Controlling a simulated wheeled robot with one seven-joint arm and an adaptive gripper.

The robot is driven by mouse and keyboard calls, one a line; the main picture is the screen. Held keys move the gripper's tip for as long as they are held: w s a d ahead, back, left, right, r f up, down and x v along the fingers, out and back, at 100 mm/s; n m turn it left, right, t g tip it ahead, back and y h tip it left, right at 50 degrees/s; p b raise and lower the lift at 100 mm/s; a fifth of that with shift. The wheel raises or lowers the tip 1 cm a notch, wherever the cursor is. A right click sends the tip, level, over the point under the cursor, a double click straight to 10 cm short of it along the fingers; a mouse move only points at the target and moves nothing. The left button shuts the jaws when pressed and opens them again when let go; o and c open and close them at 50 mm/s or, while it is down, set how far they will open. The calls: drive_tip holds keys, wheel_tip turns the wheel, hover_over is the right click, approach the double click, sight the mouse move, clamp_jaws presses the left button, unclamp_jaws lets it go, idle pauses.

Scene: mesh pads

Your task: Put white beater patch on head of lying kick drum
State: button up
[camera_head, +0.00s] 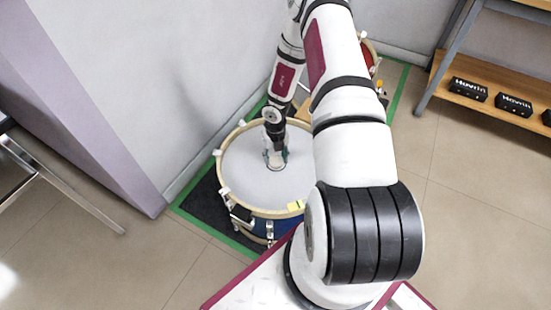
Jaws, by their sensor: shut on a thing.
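The kick drum (245,185) lies on its side with its pale grey head facing up, a cream hoop around it and a blue shell below. The patch is very small here and partly hidden by the fingers. I cannot tell whether it touches the head. My arm hides the drum's right side.
The drum stands on a dark mat with a green border (183,212), against the grey wall. A red drum (370,57) shows behind my arm. A wooden shelf (480,95) with black boxes stands at right. A metal frame (60,185) stands at left. The tiled floor at right is clear.

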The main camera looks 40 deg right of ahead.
drive_tip(key=shift+r, duration=0.1)
drive_tip(key=o, duration=1)
